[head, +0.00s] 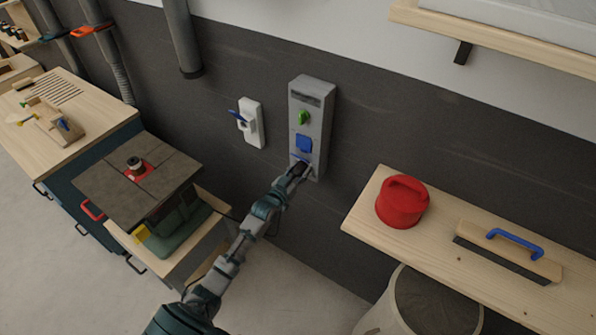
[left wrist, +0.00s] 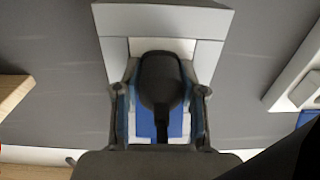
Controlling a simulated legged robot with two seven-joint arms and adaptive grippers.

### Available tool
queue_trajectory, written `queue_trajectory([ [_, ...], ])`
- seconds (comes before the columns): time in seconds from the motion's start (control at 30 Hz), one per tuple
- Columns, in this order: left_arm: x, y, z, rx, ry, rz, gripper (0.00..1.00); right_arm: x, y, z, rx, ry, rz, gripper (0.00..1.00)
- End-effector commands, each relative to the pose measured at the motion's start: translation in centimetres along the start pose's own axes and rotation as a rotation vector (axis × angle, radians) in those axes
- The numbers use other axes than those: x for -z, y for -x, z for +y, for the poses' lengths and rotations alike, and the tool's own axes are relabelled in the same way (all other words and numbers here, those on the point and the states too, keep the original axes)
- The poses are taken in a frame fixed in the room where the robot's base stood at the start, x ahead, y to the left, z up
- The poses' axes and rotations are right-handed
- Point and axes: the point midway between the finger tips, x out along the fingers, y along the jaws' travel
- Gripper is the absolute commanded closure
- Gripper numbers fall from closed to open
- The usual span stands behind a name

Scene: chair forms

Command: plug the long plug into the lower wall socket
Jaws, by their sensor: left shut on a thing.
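My left gripper (head: 302,170) is at the box's lower end, just below the blue cover. In the left wrist view the gripper (left wrist: 160,95) is shut on a black plug (left wrist: 159,75), with a finger on each side. The plug faces the grey box (left wrist: 160,20). The lower socket is hidden behind plug and fingers, so I cannot tell whether the plug is inside it. My right gripper is out of view.
A white switch unit (head: 252,124) is on the wall left of the box. A wooden shelf (head: 375,213) at the right bears a red container (head: 402,203) and a blue-handled tool (head: 510,250). A machine table (head: 110,190) stands at the left.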

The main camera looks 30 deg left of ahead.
Motion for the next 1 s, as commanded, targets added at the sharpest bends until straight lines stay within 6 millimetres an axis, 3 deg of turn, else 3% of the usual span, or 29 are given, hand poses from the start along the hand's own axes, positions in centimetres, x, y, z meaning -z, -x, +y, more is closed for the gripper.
queue_trajectory([
  [0.43, 0.30, -0.21, 0.30, -0.005, 0.000, 0.006, 1.00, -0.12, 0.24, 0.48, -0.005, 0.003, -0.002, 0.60],
  [0.47, 0.30, -0.21, 0.30, -0.005, 0.000, 0.006, 0.55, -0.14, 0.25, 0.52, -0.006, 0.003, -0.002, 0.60],
  [0.57, 0.27, -0.20, 0.28, -0.004, 0.001, 0.006, 0.30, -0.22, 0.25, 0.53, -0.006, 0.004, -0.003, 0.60],
  [1.0, -0.10, -0.05, -0.17, -0.002, 0.003, 0.000, 0.30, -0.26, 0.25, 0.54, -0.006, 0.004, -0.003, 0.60],
])
